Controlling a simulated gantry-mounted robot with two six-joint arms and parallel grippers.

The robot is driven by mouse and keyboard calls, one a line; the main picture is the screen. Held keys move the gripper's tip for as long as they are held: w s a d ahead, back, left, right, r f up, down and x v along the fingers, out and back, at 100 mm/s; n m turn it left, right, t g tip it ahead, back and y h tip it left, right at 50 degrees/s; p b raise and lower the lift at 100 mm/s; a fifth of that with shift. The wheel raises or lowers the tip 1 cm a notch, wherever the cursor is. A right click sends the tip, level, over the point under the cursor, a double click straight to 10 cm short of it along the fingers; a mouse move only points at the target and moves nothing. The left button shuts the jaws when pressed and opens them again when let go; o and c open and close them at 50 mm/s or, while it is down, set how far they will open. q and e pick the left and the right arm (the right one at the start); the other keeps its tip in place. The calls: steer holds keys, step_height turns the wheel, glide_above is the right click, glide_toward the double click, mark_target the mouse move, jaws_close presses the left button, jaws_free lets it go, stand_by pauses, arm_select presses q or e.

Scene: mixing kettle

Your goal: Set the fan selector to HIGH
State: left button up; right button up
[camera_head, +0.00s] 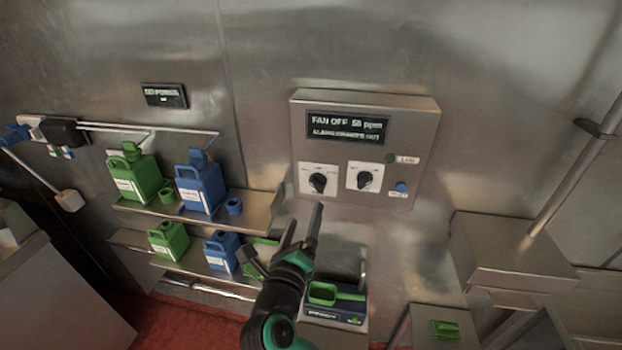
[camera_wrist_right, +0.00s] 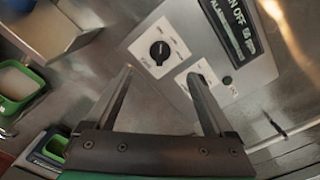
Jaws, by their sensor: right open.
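A grey control box (camera_head: 425,150) is on the steel wall. Its display (camera_head: 346,127) reads "FAN OFF 58 ppm", with a second line too blurred to read surely. Below are two black rotary knobs on white plates, a left knob (camera_head: 318,183) and a right knob (camera_head: 364,179); their labels are too small to read. My right gripper (camera_head: 303,217) is open and empty, below the left knob and apart from it. In the right wrist view the left knob (camera_wrist_right: 159,51) shows just beyond the open fingers (camera_wrist_right: 160,73); a finger partly covers the other plate.
Green and blue jugs (camera_head: 140,180) stand on two wall shelves (camera_head: 257,213) at left. A dark scale-like unit (camera_head: 335,310) with a green scoop sits below my right gripper. A steel ledge (camera_head: 510,250) juts out at right. A green and a blue button (camera_head: 401,187) sit right of the knobs.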

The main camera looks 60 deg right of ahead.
mark_target(314, 186)
steer(key=x, duration=1)
steer(key=shift+w+d+b, duration=0.1)
steer(key=shift+d+b, duration=0.15)
steer(key=shift+b, duration=0.05)
steer(key=shift+w+d+p, duration=0.1)
steer(key=shift+d+p, duration=0.15)
steer(key=shift+p, duration=0.1)
jaws_close()
